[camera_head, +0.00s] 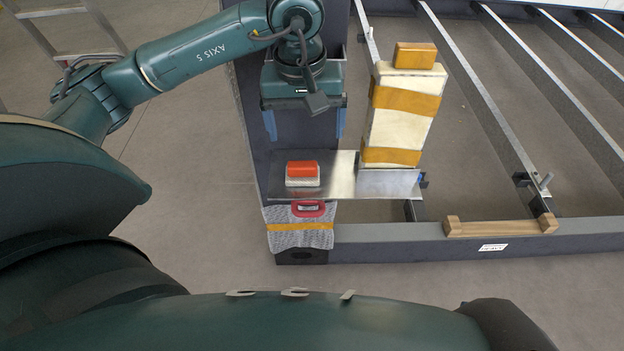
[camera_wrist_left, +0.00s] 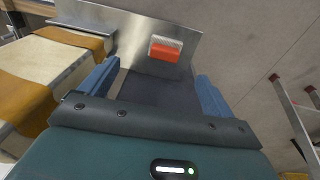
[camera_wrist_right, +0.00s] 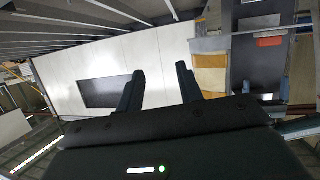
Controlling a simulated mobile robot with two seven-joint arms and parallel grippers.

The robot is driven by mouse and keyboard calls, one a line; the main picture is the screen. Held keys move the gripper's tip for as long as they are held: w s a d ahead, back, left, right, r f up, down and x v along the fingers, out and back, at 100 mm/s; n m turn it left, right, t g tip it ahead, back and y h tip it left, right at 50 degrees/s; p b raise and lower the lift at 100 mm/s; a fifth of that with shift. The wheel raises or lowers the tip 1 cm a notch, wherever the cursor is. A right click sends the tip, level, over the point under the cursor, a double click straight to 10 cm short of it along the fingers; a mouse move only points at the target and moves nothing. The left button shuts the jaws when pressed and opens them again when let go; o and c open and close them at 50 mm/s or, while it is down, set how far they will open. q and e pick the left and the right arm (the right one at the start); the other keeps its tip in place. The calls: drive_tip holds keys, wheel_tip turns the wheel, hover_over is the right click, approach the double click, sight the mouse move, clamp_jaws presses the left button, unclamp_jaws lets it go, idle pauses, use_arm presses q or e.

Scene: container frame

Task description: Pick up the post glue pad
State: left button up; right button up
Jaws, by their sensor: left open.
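A small block with a red top and a white base (camera_head: 302,170), which looks like the glue pad, rests on a shiny metal plate (camera_head: 340,170). It also shows in the left wrist view (camera_wrist_left: 165,50), beyond the fingertips. My left gripper (camera_head: 306,128) has its two blue fingers spread wide and empty, above and behind the pad, not touching it. The left fingers show apart in the left wrist view too (camera_wrist_left: 157,78). My right gripper (camera_wrist_right: 159,82) is outside the head view; its wrist view shows its dark fingers apart with nothing between them.
A tall cream post with orange bands (camera_head: 402,120) stands right of the pad, an orange block (camera_head: 415,56) on top. A wrapped bundle with a red handle (camera_head: 300,228) hangs at the plate's front. A wooden bar (camera_head: 500,227) lies on the grey frame (camera_head: 420,243).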

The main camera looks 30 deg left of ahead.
use_arm(q)
drive_tip(key=a+f, duration=0.1)
drive_tip(key=a, duration=0.1)
drive_tip(key=b, duration=0.2)
hover_over(302, 164)
drive_tip(key=shift+y, duration=0.4)
drive_tip(key=f, duration=0.6)
drive_tip(key=shift+s, duration=0.25)
drive_tip(key=shift+w+f+b, duration=0.2)
drive_tip(key=shift+f+b, duration=0.05)
drive_tip(key=shift+f, duration=1.2)
drive_tip(key=shift+w+f+b, duration=0.15)
drive_tip(key=shift+f+b, duration=0.1)
drive_tip(key=shift+f, duration=1.2)
use_arm(e)
drive_tip(key=shift+w+a+n+t+y, duration=0.35)
drive_tip(key=shift+w+n+t+y, duration=0.15)
drive_tip(key=shift+t, duration=0.6)
use_arm(q)
drive_tip(key=shift+c, duration=0.3)
drive_tip(key=c, duration=1)
drive_tip(key=shift+r, duration=0.1)
